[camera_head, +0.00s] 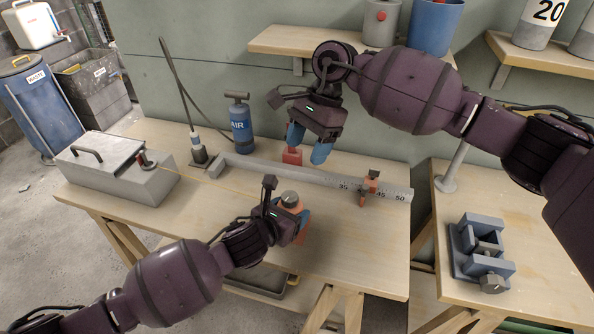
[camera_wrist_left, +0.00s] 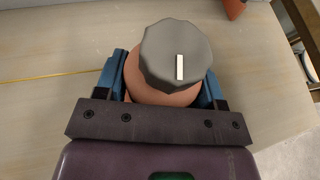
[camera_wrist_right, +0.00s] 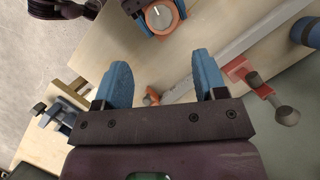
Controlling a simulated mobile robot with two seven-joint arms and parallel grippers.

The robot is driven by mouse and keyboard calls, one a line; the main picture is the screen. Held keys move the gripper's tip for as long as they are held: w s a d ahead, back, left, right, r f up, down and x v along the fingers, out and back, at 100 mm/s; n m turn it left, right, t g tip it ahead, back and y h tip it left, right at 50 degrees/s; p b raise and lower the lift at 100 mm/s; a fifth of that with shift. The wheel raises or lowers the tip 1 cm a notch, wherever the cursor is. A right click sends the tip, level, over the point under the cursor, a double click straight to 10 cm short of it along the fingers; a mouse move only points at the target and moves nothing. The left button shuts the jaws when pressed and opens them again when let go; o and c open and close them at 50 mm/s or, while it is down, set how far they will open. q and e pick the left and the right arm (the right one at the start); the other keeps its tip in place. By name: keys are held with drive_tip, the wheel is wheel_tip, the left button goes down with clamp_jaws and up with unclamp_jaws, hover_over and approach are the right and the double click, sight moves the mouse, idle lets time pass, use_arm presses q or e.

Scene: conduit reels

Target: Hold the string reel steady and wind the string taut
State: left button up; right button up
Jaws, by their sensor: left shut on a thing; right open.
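The string reel is an orange drum with a grey faceted knob (camera_head: 290,199) on top, near the front of the bench. My left gripper (camera_head: 292,224) is shut on the drum (camera_wrist_left: 160,96); the knob (camera_wrist_left: 177,54) stands clear above the fingers, its white mark pointing up-down in the left wrist view. The reel's knob also shows at the top of the right wrist view (camera_wrist_right: 160,17). A thin yellow string (camera_wrist_left: 45,77) runs in a straight line from the reel side to the grey box (camera_head: 150,188) at left. My right gripper (camera_head: 309,147) is open and empty, above the bench's back part, apart from the reel.
A long grey ruler rail (camera_head: 325,178) crosses behind the reel, with red clamps (camera_head: 291,156) on it. A blue AIR pump (camera_head: 240,126) stands at the back. A blue-grey vise (camera_head: 466,240) sits on the right bench. A shelf (camera_head: 285,42) hangs behind my right arm.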

sight(290, 196)
drive_tip(key=s+a+f+m, duration=0.1)
drive_tip(key=f, duration=0.2)
drive_tip(key=a+f+m, duration=0.1)
drive_tip(key=f, duration=0.3)
drive_tip(key=s+a+f+m+t, duration=0.1)
drive_tip(key=f, duration=0.3)
drive_tip(key=shift+s+a+y, duration=0.15)
drive_tip(key=shift+s+y, duration=0.15)
drive_tip(key=shift+y, duration=0.1)
drive_tip(key=c, duration=0.9)
drive_tip(key=shift+r+m+t, duration=0.1)
drive_tip(key=shift+m+t, duration=0.2)
drive_tip(key=shift+m, duration=0.5)
drive_tip(key=shift+c, duration=0.2)
